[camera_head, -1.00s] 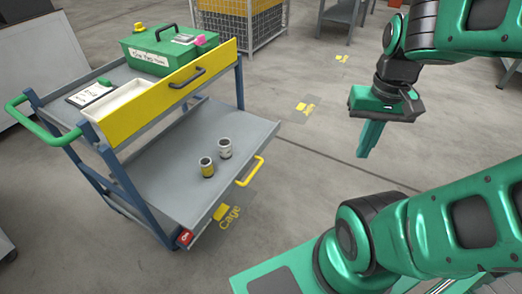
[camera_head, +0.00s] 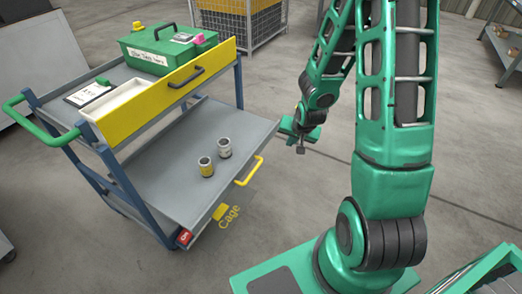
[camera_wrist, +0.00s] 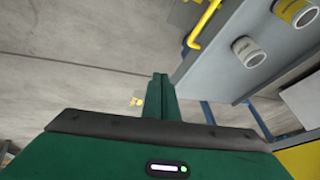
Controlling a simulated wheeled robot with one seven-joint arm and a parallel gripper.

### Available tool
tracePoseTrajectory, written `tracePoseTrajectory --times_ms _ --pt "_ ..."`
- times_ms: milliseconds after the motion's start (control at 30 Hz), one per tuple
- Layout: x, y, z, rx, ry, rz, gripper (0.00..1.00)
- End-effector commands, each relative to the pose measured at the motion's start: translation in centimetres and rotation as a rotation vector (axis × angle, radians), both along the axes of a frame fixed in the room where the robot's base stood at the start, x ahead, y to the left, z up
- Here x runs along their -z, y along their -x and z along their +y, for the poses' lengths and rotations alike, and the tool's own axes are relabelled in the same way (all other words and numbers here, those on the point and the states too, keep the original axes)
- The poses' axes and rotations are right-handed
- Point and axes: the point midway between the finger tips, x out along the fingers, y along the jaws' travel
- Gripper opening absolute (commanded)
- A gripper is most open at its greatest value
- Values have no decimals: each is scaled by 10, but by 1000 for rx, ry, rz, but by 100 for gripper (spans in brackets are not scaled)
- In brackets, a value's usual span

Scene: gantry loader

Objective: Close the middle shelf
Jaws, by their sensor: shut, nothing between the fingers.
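The middle shelf (camera_head: 165,165) of the cart is a grey tray that sticks out from under the yellow-fronted top drawer (camera_head: 170,92). Its yellow handle (camera_head: 250,171) is on the front edge. Two small cans stand on it, one with a yellow band (camera_head: 206,167) and one grey (camera_head: 224,148). My gripper (camera_head: 300,148) is shut and empty, in the air to the right of the shelf, apart from the handle. In the wrist view, the shut fingers (camera_wrist: 160,82) point toward the floor beside the shelf, with the handle (camera_wrist: 203,25) above and to the right.
The cart's top carries a green toolbox (camera_head: 165,52) and a clipboard (camera_head: 88,94). A green push handle (camera_head: 28,120) is at the left. A wire cage (camera_head: 240,22) stands behind.

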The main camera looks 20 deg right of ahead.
Motion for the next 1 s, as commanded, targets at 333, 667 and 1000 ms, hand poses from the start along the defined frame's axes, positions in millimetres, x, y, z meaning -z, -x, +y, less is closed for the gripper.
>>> tracePoseTrajectory --times_ms 333,667,1000 --pt "53 -31 38 68 -133 -145 0" --pt "73 -47 41 76 -147 -163 0" --pt "117 -80 39 74 -146 -162 0"
